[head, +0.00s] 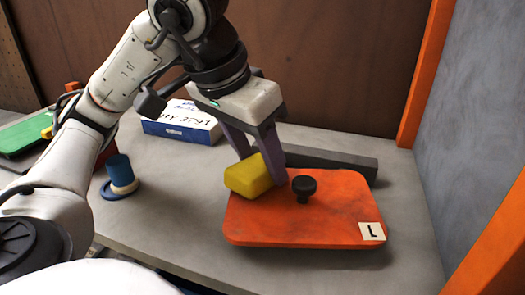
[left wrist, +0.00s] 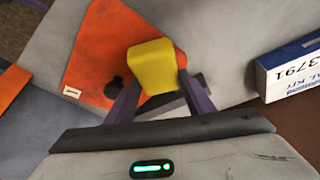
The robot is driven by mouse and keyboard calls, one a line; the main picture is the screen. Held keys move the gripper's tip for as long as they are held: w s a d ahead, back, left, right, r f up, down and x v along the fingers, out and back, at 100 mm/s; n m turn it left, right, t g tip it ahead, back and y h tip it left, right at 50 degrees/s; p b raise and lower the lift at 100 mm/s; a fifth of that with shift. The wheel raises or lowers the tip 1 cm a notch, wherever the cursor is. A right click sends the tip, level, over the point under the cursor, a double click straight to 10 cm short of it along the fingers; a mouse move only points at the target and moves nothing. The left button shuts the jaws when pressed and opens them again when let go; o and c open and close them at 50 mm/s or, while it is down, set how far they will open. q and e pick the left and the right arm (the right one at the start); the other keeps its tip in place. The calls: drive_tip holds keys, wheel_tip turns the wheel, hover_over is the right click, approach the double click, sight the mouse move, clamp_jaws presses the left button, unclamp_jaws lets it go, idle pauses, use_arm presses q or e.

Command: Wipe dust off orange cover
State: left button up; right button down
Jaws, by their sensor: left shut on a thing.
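My left gripper (head: 272,180) is shut on a yellow sponge (head: 248,176) over the cover's back left part. The sponge is tilted; I cannot tell whether it touches the cover. In the left wrist view the sponge (left wrist: 153,66) sits between the fingers, over one edge of the orange cover (left wrist: 110,50). My right gripper is not in view.
A dark grey bar (head: 330,162) lies behind the cover. A blue and white box (head: 181,122) stands at the back. A blue cylinder on a round base (head: 119,174) stands at the left. A green object (head: 25,136) is at the far left. Orange posts and a grey wall bound the right.

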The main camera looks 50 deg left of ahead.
sight(246, 181)
use_arm(q)
drive_tip(key=shift+s+d+r+p, duration=0.1)
drive_tip(key=shift+s+d+p, duration=0.2)
drive_tip(key=shift+s+d, duration=0.45)
drive_tip(key=shift+s+d+r+p, duration=0.1)
drive_tip(key=shift+s+d+p, duration=0.2)
drive_tip(key=shift+s, duration=0.8)
drive_tip(key=shift+s+d+f+b, duration=0.25)
drive_tip(key=shift+s+d+b, duration=0.05)
drive_tip(key=shift+s+b, duration=0.3)
drive_tip(key=shift+s+d, duration=0.2)
drive_tip(key=shift+s, duration=0.15)
drive_tip(key=shift+f+b, duration=0.15)
drive_tip(key=shift+b, duration=0.2)
